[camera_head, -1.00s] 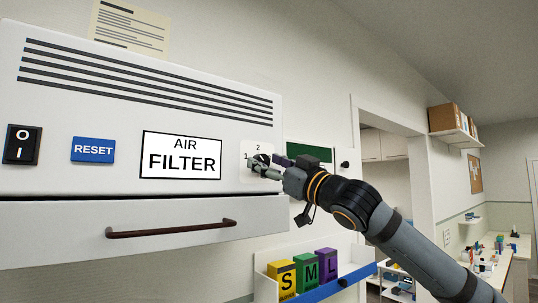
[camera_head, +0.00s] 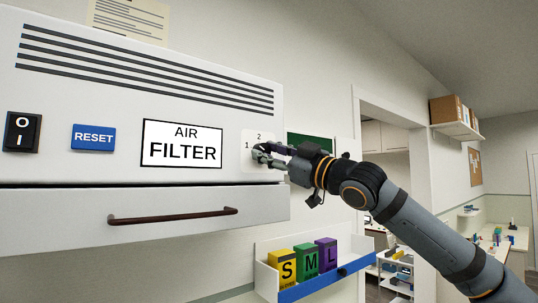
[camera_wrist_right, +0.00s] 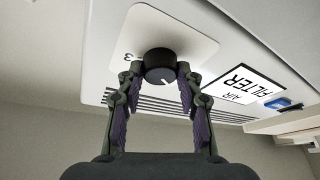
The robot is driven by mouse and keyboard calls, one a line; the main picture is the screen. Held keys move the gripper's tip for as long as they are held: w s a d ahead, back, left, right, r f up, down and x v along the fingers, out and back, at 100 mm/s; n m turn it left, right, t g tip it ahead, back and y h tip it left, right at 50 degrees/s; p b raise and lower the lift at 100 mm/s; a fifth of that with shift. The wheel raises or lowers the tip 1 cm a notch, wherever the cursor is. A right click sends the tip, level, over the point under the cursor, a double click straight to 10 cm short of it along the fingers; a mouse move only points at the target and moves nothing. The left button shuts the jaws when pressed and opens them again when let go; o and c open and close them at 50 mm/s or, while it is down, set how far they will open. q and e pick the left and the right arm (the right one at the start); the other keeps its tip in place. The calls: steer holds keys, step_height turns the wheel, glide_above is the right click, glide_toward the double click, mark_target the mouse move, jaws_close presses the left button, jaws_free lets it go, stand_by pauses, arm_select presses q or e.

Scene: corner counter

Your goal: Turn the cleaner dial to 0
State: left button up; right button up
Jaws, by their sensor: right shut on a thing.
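The cleaner is a white box (camera_head: 60,165) labelled AIR FILTER on the wall. Its dark round dial (camera_head: 257,154) sits on a pale plate at the right end of the front, with the numbers 1 and 2 showing. In the wrist view the dial (camera_wrist_right: 160,62) has a small white mark at its lower edge, and a 3 shows on the plate to its left. My right gripper (camera_head: 264,154) is shut on the dial, one finger on each side. The 0 mark cannot be made out. My left gripper is not in view.
A black rocker switch (camera_head: 22,132) and a blue RESET button (camera_head: 93,138) are on the box's left. A drawer handle (camera_head: 172,216) sticks out below. A shelf (camera_head: 310,287) with S, M and L boxes hangs under the right end. A doorway opens at right.

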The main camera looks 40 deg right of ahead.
steer(key=shift+r+n+y+p, duration=0.15)
steer(key=shift+n+y+p, duration=0.2)
steer(key=shift+n, duration=0.65)
steer(key=shift+n+g, duration=0.4)
steer(key=shift+n, duration=0.2)
steer(key=o, duration=1.2)
steer(key=shift+s, duration=0.1)
